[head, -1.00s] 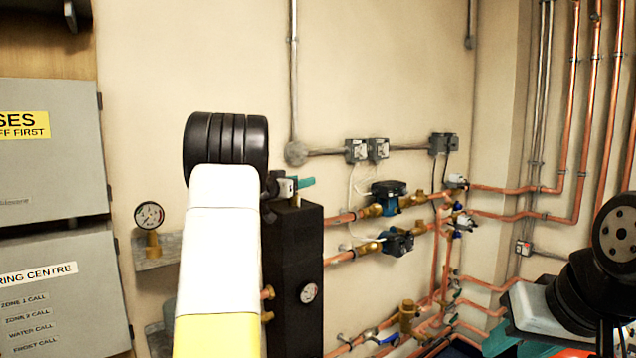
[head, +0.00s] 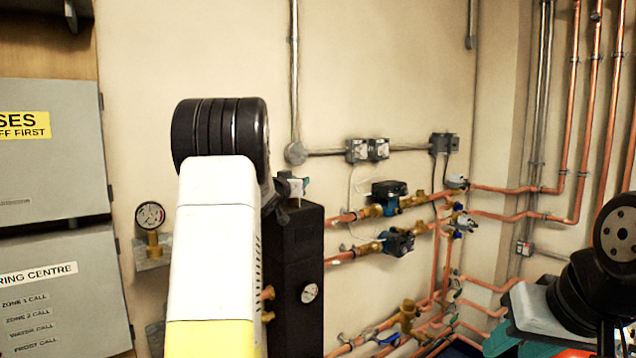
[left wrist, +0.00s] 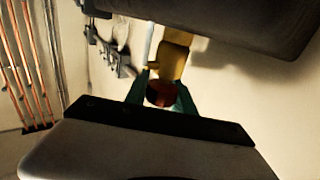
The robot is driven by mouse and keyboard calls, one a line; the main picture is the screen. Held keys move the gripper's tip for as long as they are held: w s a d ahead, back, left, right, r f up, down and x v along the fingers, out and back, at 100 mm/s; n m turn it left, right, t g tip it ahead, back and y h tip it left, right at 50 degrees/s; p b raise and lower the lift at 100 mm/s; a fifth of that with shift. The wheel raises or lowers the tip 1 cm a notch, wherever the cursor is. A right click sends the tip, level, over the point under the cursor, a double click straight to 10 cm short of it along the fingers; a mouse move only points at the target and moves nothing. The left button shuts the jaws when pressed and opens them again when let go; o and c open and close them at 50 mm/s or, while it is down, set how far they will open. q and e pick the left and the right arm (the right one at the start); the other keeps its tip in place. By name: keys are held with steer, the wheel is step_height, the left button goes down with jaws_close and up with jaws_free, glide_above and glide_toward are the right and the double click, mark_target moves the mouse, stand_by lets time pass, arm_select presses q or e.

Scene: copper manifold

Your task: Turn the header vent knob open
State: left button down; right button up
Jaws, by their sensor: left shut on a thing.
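The header vent knob (left wrist: 158,93) is a dark red, round knob below a brass fitting (left wrist: 172,58) in the left wrist view. My left gripper (left wrist: 162,90) has its teal fingers on both sides of the knob and is shut on it. In the head view my left gripper (head: 298,187) is at the top of the black header casing (head: 295,240), mostly hidden behind my left arm. The knob is hidden there. My right arm is at the right edge of the head view, and its fingers do not show.
A pressure gauge (head: 150,215) on a brass fitting stands left of my arm. Pumps (head: 388,195) and copper pipes (head: 480,188) are to the right of the casing. Grey control boxes (head: 50,150) hang at far left. The wall above is mostly clear.

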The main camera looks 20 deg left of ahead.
arm_select(q)
steer(key=shift+a+r+n+y, duration=0.15)
steer(key=shift+n+y, duration=0.45)
steer(key=shift+y, duration=0.3)
steer(key=c, duration=1.1)
jaws_free()
steer(key=shift+o, duration=0.2)
steer(key=shift+s, duration=0.1)
steer(key=s, duration=0.7)
steer(key=shift+s+d, duration=0.25)
steer(key=shift+s, duration=0.05)
